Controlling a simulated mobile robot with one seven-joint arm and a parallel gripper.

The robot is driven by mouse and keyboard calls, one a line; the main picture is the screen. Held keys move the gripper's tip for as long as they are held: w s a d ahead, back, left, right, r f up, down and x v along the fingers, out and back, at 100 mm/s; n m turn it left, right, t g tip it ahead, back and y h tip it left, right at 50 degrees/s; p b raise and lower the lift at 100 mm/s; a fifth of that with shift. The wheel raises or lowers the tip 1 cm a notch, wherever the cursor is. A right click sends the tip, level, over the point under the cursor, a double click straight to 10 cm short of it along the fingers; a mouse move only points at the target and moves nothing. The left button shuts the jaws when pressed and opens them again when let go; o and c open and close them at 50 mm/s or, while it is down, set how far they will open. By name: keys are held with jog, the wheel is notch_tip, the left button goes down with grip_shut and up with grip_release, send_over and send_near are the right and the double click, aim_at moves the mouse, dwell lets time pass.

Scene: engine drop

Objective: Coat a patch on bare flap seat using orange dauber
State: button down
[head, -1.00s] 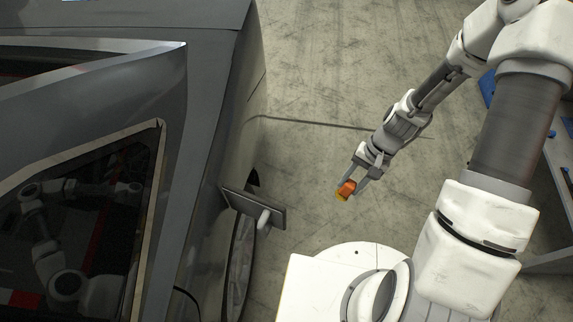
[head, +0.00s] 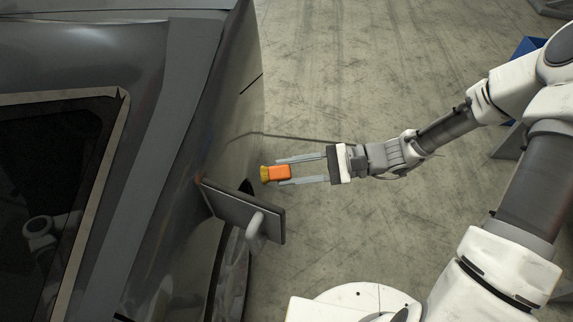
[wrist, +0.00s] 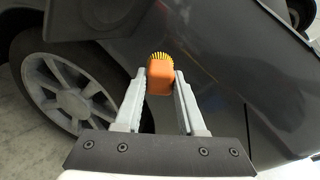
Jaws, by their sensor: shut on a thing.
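The orange dauber (head: 279,173) with a yellow bristle tip is held between the fingers of my gripper (head: 286,172), tip pointing left toward the car. In the wrist view, my gripper (wrist: 160,92) is shut on the orange dauber (wrist: 160,78), its yellow bristles facing the dark car body.
The dark grey car (head: 190,110) fills the left side. Its wheel (wrist: 68,85) shows at left in the wrist view. The concrete floor (head: 370,70) is clear right of the car. A blue item (head: 528,46) is at the far right.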

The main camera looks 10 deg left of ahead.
jog(key=w+a+r+m+t+y+b, duration=0.1)
jog(key=w+a+r+t+y+b, duration=0.1)
jog(key=a+b, duration=0.3)
jog(key=shift+w+a+m+y+b, duration=0.2)
jog(key=shift+a+m+y+b, duration=0.15)
jog(key=shift+a, duration=0.9)
jog(key=shift+s+a+r, duration=0.1)
jog(key=shift+s+a, duration=0.05)
jog(key=shift+a, duration=0.8)
jog(key=shift+s+d+r+p, duration=0.1)
jog(key=shift+s+d+p, duration=0.1)
jog(key=shift+s, duration=1.7)
jog(key=shift+s+d+p, duration=0.15)
jog(key=shift+s+p, duration=0.05)
jog(key=shift+s, duration=1.65)
jog(key=shift+w, duration=0.1)
